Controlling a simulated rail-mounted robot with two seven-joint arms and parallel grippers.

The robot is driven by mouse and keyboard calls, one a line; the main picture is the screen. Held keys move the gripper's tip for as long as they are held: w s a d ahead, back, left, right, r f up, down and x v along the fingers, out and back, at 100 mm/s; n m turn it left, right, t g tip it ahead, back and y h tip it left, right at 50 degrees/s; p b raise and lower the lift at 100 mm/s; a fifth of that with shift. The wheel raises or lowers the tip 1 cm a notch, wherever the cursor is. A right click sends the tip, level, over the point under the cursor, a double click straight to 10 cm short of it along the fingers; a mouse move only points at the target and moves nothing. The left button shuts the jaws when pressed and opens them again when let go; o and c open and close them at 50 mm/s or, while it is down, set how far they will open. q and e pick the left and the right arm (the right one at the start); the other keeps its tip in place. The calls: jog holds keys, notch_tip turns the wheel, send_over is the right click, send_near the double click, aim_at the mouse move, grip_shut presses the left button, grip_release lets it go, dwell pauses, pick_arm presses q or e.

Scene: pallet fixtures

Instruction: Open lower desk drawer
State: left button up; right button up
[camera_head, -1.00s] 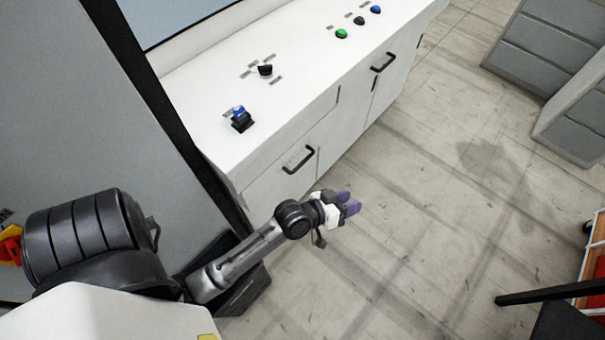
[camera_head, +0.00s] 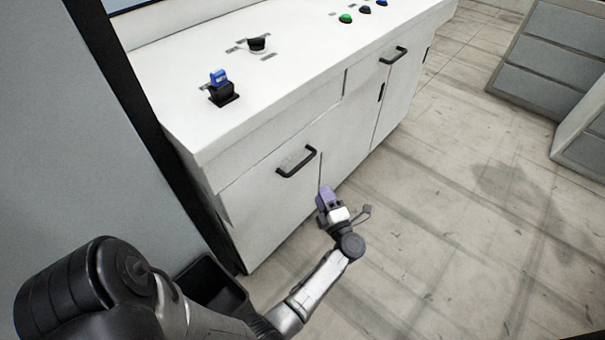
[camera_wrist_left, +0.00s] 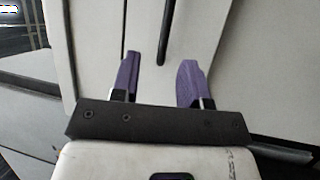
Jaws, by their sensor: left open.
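The white desk (camera_head: 262,205) has a lower drawer front (camera_head: 255,200) on its left part, with a black bar handle (camera_head: 296,161). The drawer looks closed. My left gripper (camera_head: 325,196), with purple fingers, is open and empty, in front of the desk, below and to the right of that handle in the head view. In the left wrist view the two purple fingers (camera_wrist_left: 160,62) are spread apart, facing white panels. A dark bar (camera_wrist_left: 166,30), apparently the handle, lies between and beyond them. I see no contact. My right gripper is out of view.
A second black handle (camera_head: 394,55) is on the door further right. The desktop carries a blue-topped black switch (camera_head: 221,88), a black knob (camera_head: 257,43) and several buttons. A black bin (camera_head: 212,287) stands by the desk's left end. Grey drawer cabinets (camera_head: 545,72) stand at right; the floor between is clear.

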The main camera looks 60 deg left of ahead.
aim_at(303, 162)
pick_arm(q)
jog(key=shift+n+g, duration=0.3)
jog(key=shift+g, duration=0.2)
jog(key=shift+w+a+r+b, duration=0.1)
jog(key=shift+a+r+b, duration=0.2)
jog(key=shift+a, duration=1.95)
jog(key=shift+w+a+r+b, duration=0.15)
jog(key=shift+a+b, duration=0.2)
jog(key=shift+a, duration=1.95)
jog(key=shift+w+a+r+b, duration=0.1)
jog(key=shift+a+r+b, duration=0.2)
jog(key=shift+a, duration=1.95)
jog(key=shift+f, duration=0.1)
jog(key=shift+c, duration=0.5)
grip_shut()
